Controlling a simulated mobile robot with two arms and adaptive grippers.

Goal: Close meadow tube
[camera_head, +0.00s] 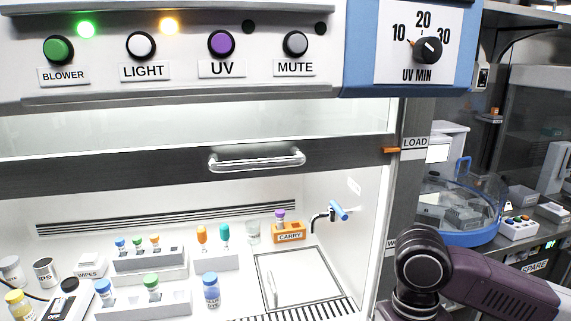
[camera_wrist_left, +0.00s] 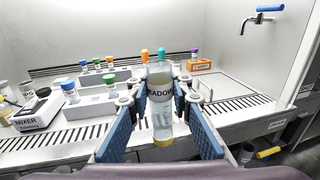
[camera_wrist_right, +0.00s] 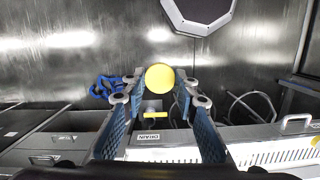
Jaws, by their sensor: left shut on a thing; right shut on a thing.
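The clear meadow tube (camera_wrist_left: 162,125), with MEADOW on its label, stands upright between the fingers of my left gripper (camera_wrist_left: 161,94), which is shut on it. Its top end shows no cap in the left wrist view. My right gripper (camera_wrist_right: 159,92) is shut on a round yellow cap (camera_wrist_right: 159,77), seen face on in the right wrist view. The tube does not show in the right wrist view. Neither gripper shows in the head view; only a dark and purple link of my arm appears at its lower right.
The hood has a raised sash with a handle (camera_head: 257,160). Inside are a white rack with several capped tubes (camera_head: 150,262), an orange CARRY holder (camera_head: 289,232), a blue-capped bottle (camera_head: 211,292) and a tap (camera_head: 325,215). A yellow handle (camera_wrist_right: 155,115) sits by the DRAIN label.

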